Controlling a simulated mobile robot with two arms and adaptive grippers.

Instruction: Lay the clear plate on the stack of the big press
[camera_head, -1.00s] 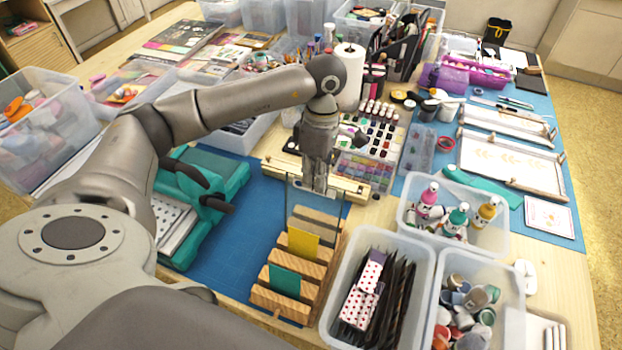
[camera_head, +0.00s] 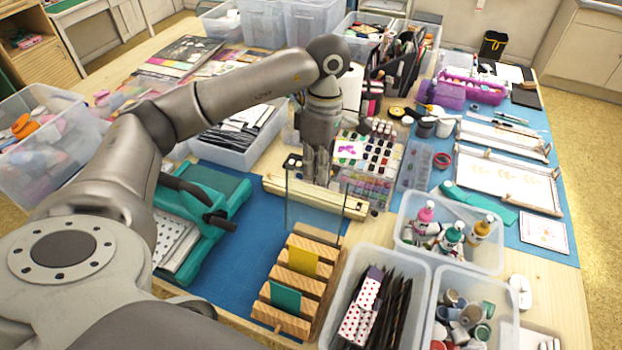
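The clear plate (camera_head: 314,213) is a thin transparent sheet, seen mainly by its edges. My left gripper (camera_head: 316,180) points down and is shut on its upper part. It holds the plate upright at the back end of the slotted wooden rack (camera_head: 283,322); I cannot tell whether the lower edge is fully clear of the slots. A yellow plate (camera_head: 303,261) and a teal plate (camera_head: 285,298) stand in the rack. The big press (camera_head: 213,192) is teal, left of the rack, partly hidden by my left arm. A pale dotted stack (camera_head: 172,238) lies at its near side. My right gripper is not in view.
A wooden bar (camera_head: 335,203) lies behind the rack. Clear bins of bottles (camera_head: 449,268) and dark packets (camera_head: 345,268) stand to its right. Blue mat (camera_head: 250,247) lies bare between press and rack. A paint palette (camera_head: 367,185) is behind the gripper.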

